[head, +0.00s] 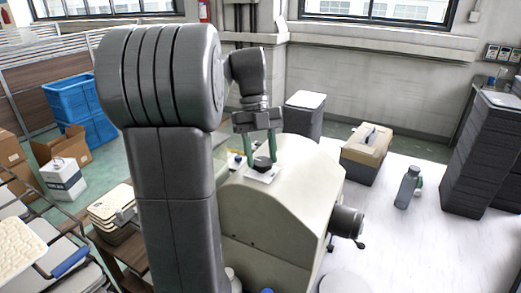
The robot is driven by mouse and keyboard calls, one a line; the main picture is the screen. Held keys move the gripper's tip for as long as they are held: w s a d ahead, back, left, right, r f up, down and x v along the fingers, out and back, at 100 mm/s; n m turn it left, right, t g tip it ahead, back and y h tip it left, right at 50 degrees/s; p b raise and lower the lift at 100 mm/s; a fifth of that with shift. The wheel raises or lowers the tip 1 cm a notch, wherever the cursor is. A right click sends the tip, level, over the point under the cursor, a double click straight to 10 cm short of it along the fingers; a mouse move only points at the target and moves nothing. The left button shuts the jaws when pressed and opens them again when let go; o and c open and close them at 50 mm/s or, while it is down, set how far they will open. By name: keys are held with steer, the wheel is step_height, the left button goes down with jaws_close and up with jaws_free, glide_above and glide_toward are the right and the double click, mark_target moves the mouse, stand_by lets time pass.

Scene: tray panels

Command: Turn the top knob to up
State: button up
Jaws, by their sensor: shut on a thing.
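The top knob (262,164) is a small black round knob on a white plate (258,177) on top of the cream housing (270,208). My gripper (262,156) points down from above, its two green fingers on either side of the knob and shut on it. The knob's pointer direction is too small to tell. A small blue part (237,158) sits on the housing to the left of the knob.
A dark cylindrical part with a handle (346,222) sticks out of the housing's right side. Right of it stand a beige case (366,154), a grey bottle (407,187) and stacked dark crates (481,160). My arm hides the housing's left side.

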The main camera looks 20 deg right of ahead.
stand_by(0.3)
steer(key=o, duration=1)
steer(key=shift+c, duration=0.2)
